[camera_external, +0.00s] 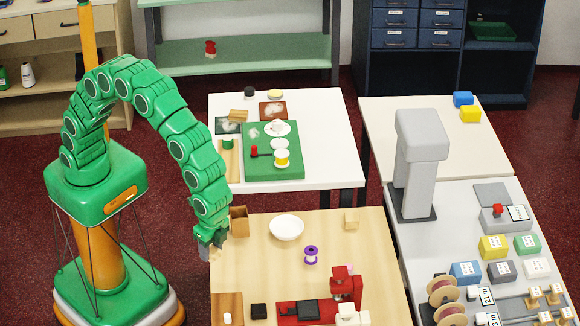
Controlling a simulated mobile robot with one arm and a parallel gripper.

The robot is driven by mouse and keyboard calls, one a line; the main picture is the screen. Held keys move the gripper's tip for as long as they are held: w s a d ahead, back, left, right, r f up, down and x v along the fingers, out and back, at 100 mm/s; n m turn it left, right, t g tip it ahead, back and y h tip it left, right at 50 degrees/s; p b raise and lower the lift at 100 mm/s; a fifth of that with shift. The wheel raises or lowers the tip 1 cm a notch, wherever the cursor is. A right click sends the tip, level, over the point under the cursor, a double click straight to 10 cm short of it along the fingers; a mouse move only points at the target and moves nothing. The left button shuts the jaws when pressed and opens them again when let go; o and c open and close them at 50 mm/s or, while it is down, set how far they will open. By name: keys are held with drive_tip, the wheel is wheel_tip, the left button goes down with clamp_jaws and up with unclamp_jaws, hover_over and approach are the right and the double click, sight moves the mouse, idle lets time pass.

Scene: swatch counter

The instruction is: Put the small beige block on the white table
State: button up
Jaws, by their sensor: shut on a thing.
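My gripper (212,246) hangs at the left edge of the light wooden table, pointing down. It is shut on a small pale piece (204,253) that looks like the small beige block, mostly hidden by the fingers.
A brown open box (239,221) stands close to my gripper. A white bowl (287,227), a purple spool (311,255) and a red machine (346,287) are on the wooden table.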

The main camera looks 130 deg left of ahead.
drive_tip(key=w+a+r+n+h, duration=0.1)
drive_tip(key=w+a+r+n, duration=0.4)
drive_tip(key=a+n, duration=0.3)
hover_over(285, 287)
drive_tip(key=shift+n, duration=0.4)
drive_tip(key=shift+s+a+f, duration=0.1)
drive_tip(key=shift+a+f, duration=0.05)
drive_tip(key=shift+f, duration=4.3)
drive_tip(key=shift+f, duration=0.1)
drive_tip(key=shift+w+f, duration=0.3)
drive_tip(key=shift+f, duration=1.45)
drive_tip(key=shift+f, duration=0.1)
drive_tip(key=o, duration=1.1)
drive_tip(key=shift+o, duration=0.2)
